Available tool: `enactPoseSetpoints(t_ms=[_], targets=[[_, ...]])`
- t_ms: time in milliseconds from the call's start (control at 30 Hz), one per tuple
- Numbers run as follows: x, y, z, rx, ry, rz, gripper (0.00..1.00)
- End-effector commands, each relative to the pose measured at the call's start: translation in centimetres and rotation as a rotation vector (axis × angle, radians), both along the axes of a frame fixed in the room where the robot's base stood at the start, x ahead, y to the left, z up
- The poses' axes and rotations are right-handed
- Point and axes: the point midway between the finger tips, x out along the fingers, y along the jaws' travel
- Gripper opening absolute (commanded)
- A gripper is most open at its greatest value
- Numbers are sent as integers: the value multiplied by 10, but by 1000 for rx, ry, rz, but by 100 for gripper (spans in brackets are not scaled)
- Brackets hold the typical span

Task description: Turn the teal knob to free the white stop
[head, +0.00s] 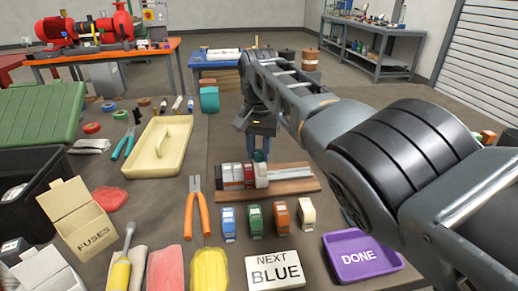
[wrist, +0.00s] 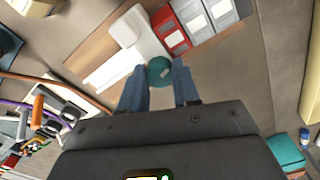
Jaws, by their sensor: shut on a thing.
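The teal knob (wrist: 159,70) shows in the wrist view between my gripper's (wrist: 160,80) two blue fingers, which are shut on it. The knob sits at the near side of the white stop (wrist: 130,27), beside a red module (wrist: 172,32). In the head view the white stop (head: 261,174) stands on the rail (head: 288,171) at the right end of a row of grey and red modules (head: 231,174).
Blue (head: 228,223), green (head: 255,221), orange (head: 280,216) and cream (head: 306,213) modules stand in front of the wooden board (head: 293,185). A "NEXT BLUE" sign (head: 275,272), a purple DONE tray (head: 384,270) and orange pliers (head: 197,208) lie around them.

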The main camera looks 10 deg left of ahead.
Motion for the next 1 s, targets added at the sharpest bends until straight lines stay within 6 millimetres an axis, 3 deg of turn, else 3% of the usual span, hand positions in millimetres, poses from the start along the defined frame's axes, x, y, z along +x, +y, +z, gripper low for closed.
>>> enactPoseSetpoints(t_ms=[1000], targets=[[0, 0, 0, 0, -1, 949, 0]])
